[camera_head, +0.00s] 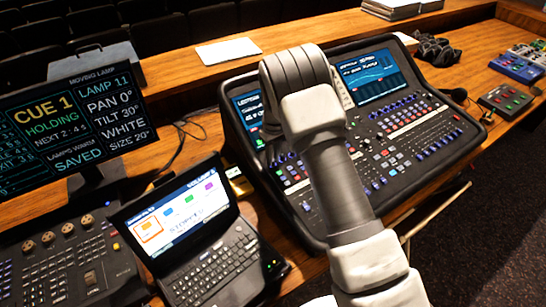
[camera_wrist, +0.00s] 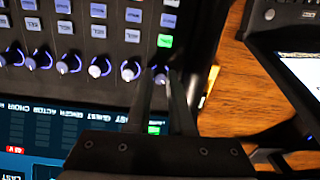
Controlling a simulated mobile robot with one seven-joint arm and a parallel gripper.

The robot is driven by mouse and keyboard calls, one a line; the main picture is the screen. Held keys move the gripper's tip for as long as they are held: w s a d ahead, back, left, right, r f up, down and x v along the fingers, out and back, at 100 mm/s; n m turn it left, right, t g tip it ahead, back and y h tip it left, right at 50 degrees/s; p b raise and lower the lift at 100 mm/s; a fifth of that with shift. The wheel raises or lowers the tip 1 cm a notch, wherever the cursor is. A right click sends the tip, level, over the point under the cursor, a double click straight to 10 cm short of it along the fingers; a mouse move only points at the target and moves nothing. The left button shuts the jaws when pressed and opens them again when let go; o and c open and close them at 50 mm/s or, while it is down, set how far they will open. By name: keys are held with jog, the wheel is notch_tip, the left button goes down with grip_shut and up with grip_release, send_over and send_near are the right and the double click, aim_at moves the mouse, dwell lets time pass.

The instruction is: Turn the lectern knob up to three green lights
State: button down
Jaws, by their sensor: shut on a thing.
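The mixing desk (camera_head: 395,150) has a left screen (camera_head: 249,107), partly covered by my arm, with a small green patch (camera_head: 260,144) at its lower edge. In the wrist view my gripper (camera_wrist: 161,80) is shut on the end knob (camera_wrist: 161,75) of a row, beside the desk's edge. This knob's pale top shows between the fingertips; its label is hidden. A lit green button (camera_wrist: 165,41) lies beyond it. On the screen strip, green (camera_wrist: 154,130) shows by the gripper body; I cannot tell how many lights are lit. In the head view my arm hides the gripper.
Neighbouring knobs (camera_wrist: 129,71) stand close beside the fingers. A laptop (camera_head: 195,240) and a cue monitor (camera_head: 75,130) stand left of the desk. Papers (camera_head: 228,50) lie on the ledge behind.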

jog(key=shift+f+m+b, duration=0.1)
jog(key=shift+m+b, duration=0.75)
jog(key=shift+m, duration=0.15)
jog(key=shift+m+y+b, duration=0.3)
jog(key=shift+m+b, duration=0.65)
jog(key=shift+m, duration=0.85)
jog(key=c, duration=1.1)
grip_release()
jog(key=r, duration=0.6)
jog(key=d+r, duration=0.1)
jog(key=r, duration=0.4)
jog(key=r+b, duration=0.1)
jog(key=r, duration=0.5)
jog(key=shift+w+d+r, duration=0.15)
jog(key=shift+d+r, duration=0.1)
jog(key=shift+r, duration=0.1)
